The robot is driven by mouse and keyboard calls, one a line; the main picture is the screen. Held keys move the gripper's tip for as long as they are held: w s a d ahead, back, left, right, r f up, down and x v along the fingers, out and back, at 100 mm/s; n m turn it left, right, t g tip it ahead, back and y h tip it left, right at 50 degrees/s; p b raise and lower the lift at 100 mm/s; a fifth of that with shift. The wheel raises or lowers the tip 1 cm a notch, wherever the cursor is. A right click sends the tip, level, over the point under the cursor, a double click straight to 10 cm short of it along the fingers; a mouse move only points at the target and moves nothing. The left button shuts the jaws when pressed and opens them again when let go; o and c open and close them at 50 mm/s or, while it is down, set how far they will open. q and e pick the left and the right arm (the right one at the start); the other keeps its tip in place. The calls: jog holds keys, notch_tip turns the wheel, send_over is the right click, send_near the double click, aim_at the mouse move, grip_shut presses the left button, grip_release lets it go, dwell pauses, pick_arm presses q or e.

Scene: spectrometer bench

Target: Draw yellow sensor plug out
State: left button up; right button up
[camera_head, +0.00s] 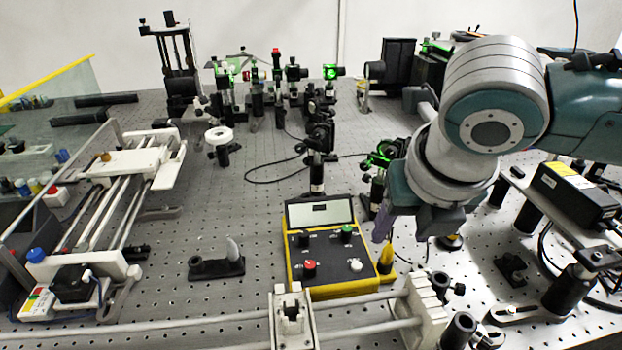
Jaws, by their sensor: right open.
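The yellow control box (330,292) stands on the bench at the lower middle, with a small display and several coloured knobs on its black panel. A small yellow upright piece (386,259) shows at the box's right edge; it looks like the yellow sensor plug, but its lower end and seating are not clear. My right gripper (411,226) comes in from the upper right and is open, pointing down. It is above and to the right of the yellow piece, with no visible grip on it. My left gripper is not in view.
White rails (370,328) run along the front. A black base with a pale cone (233,250) stands left of the box. Lens mounts (317,150) stand behind it. A black-and-yellow module (575,192) stands at right. Bare breadboard lies left of centre.

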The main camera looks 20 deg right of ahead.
aim_at(390, 250)
jog(key=b+x, duration=0.1)
jog(key=x, duration=0.6)
grip_shut()
dwell(0.3)
